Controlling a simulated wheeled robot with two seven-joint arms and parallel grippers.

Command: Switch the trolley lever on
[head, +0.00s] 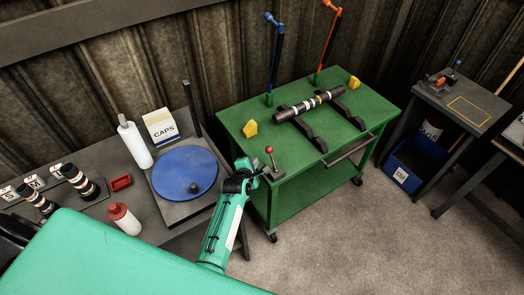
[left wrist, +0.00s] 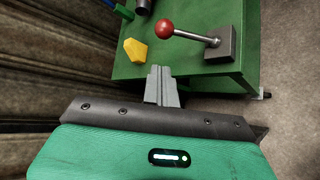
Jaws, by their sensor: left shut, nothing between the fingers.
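The green trolley (head: 328,163) stands in the middle of the head view. Its lever (head: 271,158) has a red ball knob on a metal rod, set in a grey block at the trolley's near left corner. In the left wrist view the lever (left wrist: 190,36) slants from the grey block on the right to the red knob on the left. My left gripper (head: 261,172) is at that corner, just left of the lever. In the left wrist view its fingers (left wrist: 161,70) are shut and empty, below the knob and apart from it. My right gripper is not in view.
A driveshaft (head: 309,101) rests on black supports on the trolley, between yellow blocks (head: 250,129). Blue (head: 273,60) and orange (head: 328,45) posts rise behind. A grey bench with a blue disc (head: 184,170) and bottles stands left. Open floor (head: 345,235) lies in front.

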